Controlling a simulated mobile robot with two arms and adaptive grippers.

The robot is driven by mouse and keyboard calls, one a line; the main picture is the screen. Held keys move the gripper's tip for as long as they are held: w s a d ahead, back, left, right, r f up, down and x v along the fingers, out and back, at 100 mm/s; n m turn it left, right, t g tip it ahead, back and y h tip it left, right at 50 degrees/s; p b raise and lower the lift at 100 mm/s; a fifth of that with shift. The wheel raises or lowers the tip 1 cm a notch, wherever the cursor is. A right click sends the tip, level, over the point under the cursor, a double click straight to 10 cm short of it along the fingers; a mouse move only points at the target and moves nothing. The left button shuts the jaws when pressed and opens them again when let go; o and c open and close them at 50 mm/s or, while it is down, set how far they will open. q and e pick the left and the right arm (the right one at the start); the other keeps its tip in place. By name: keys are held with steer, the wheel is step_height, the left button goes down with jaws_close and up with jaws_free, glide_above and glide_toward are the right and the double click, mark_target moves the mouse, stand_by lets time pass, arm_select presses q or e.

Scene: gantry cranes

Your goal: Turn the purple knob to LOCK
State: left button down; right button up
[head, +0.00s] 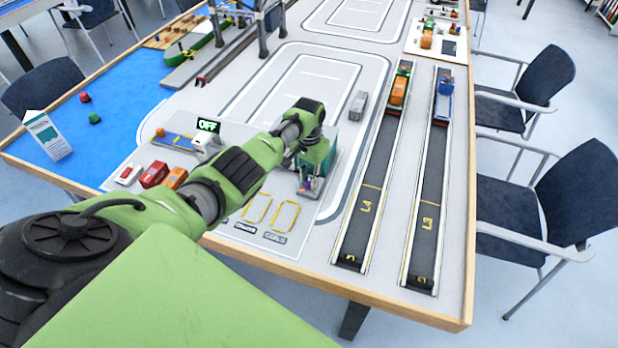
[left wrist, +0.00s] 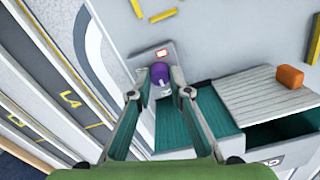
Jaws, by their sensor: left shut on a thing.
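The purple knob (left wrist: 160,73) stands on a small grey panel (left wrist: 143,57) with a red-and-white label, beside a teal box (left wrist: 215,128). My left gripper (left wrist: 160,93) is shut on the knob, with one finger on each side of it. In the head view my left arm reaches across the table and bends down to the teal box (head: 320,155). A small purple patch, the knob (head: 313,183), shows low beside it there. The lettering around the knob is hidden or too small to read, so its setting cannot be told. My right gripper is not in view.
The teal box has a grey ribbed cover with an orange block (left wrist: 290,77) on it. Two tracks, L4 (head: 366,205) and L3 (head: 428,215), lie to the right. Chairs line the table's right side.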

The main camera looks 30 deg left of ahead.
mark_target(309, 180)
arm_select(q)
steer(key=c, duration=1.9)
jaws_free()
step_height(309, 180, up, 12)
steer(key=shift+r, duration=0.1)
